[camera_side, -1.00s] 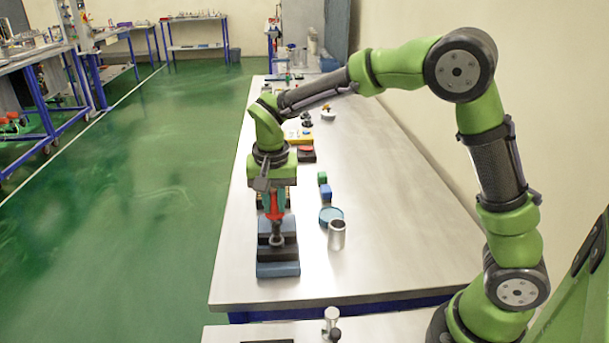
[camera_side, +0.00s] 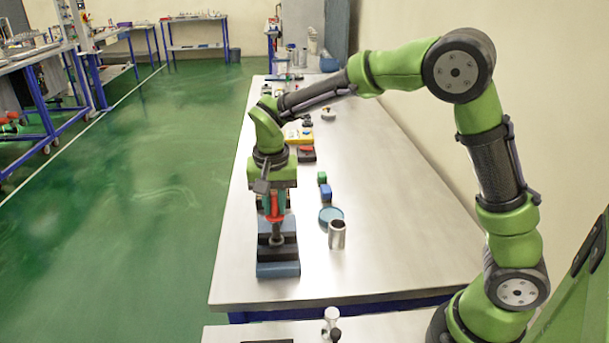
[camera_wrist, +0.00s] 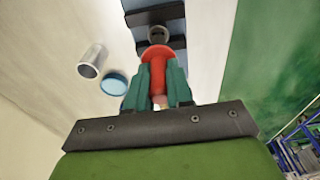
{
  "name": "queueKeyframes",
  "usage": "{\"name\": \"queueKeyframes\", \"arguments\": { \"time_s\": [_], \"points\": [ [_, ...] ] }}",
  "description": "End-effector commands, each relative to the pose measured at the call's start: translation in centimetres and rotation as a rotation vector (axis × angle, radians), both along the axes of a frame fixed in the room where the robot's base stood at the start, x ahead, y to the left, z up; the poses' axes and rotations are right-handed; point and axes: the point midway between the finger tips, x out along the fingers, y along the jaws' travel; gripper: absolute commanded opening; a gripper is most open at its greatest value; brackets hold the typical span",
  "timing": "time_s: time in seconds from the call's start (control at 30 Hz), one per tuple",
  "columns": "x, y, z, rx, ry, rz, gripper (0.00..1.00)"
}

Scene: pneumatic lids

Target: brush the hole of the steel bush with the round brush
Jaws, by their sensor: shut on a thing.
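The round brush shows as a red handle with a wide collar (camera_wrist: 157,55), upright between the teal fingers of my gripper (camera_wrist: 160,88). My gripper (camera_side: 273,203) is shut on this handle, which also shows red in the side view (camera_side: 274,209). The steel bush (camera_side: 277,239) sits in a blue and black stepped block (camera_side: 278,269), directly below the brush. In the wrist view the bush's grey ring (camera_wrist: 157,33) shows just beyond the red collar. The bristles are hidden or too small to see, so I cannot tell how deep they are in the hole.
A metal cylinder (camera_side: 337,236) stands right of the block, close to a round blue dish (camera_side: 331,213). A yellow item (camera_side: 297,136) and other small things lie farther back. The table's right side is clear.

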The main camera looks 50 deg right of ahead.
Motion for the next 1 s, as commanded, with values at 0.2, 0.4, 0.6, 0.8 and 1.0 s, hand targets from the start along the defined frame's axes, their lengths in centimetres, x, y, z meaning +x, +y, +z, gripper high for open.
{"name": "queueKeyframes", "arguments": {
  "time_s": [0.2, 0.4, 0.6, 0.8, 1.0],
  "points": [
    [0.0, 0.0, 0.0, 0.0, 0.0, 0.0, 0.0],
    [0.0, 0.0, -0.5, -0.001, 0.001, 0.001, 0.0],
    [0.0, 0.0, -1.2, -0.001, 0.001, 0.0, 0.0],
    [0.0, 0.0, -1.6, 0.0, 0.001, 0.0, 0.0],
    [0.0, 0.0, -2.7, 0.0, 0.001, 0.0, 0.0]
  ]
}}
